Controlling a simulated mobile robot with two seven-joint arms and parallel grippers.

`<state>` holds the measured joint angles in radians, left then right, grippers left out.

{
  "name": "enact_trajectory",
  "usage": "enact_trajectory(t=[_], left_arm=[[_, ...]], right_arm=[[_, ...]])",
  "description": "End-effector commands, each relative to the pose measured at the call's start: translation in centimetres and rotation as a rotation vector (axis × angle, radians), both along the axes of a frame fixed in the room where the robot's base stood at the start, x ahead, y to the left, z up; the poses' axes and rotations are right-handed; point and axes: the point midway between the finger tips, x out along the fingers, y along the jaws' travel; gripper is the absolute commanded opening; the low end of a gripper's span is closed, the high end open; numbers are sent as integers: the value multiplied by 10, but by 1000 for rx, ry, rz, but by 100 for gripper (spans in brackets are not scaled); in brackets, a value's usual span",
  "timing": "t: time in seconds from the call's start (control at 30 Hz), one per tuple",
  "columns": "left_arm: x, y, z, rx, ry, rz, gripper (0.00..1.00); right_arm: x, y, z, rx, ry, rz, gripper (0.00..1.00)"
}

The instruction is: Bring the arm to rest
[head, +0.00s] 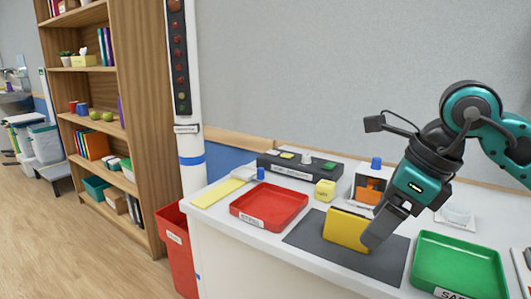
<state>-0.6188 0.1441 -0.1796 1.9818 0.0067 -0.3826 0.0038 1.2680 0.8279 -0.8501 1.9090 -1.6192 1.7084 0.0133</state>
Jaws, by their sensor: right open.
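My right arm comes in from the right, and its right gripper (369,239) points down at the dark grey mat (310,238). The gripper is open, with its fingertips low at the right end of a yellow block (344,228). The block stands upright on the mat. I cannot tell whether a finger touches the block, as the fingers hide its right end. My left gripper is not in view.
A red tray (268,206) lies left of the mat and a green tray (458,267) right of it. A dark control box (298,166), a small yellow cube (325,190) and an orange-fronted holder (369,190) stand behind. A white post (192,175), red bin (178,250) and wooden bookshelf (140,120) are left.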

Motion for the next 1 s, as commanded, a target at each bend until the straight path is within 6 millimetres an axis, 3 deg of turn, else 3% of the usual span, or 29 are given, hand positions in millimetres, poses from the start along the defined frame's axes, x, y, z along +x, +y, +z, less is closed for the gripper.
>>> enact_trajectory(t=[0.07,0.33,0.5,0.6,0.73,0.83,0.93,1.0], left_arm=[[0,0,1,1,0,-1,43],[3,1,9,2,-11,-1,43],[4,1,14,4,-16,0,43],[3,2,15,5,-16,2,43],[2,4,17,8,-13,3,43],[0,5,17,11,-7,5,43],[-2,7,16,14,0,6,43],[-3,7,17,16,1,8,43]], right_arm=[[-2,8,-5,30,20,15,73],[-39,98,-28,496,246,119,73],[-62,146,-19,905,454,80,73],[-65,161,-7,1174,596,-12,73],[-53,161,2,1508,776,-214,73],[-34,148,-6,1740,909,-432,73],[-15,125,-30,1941,1030,-703,73],[-5,106,-59,2057,1108,-926,73]])
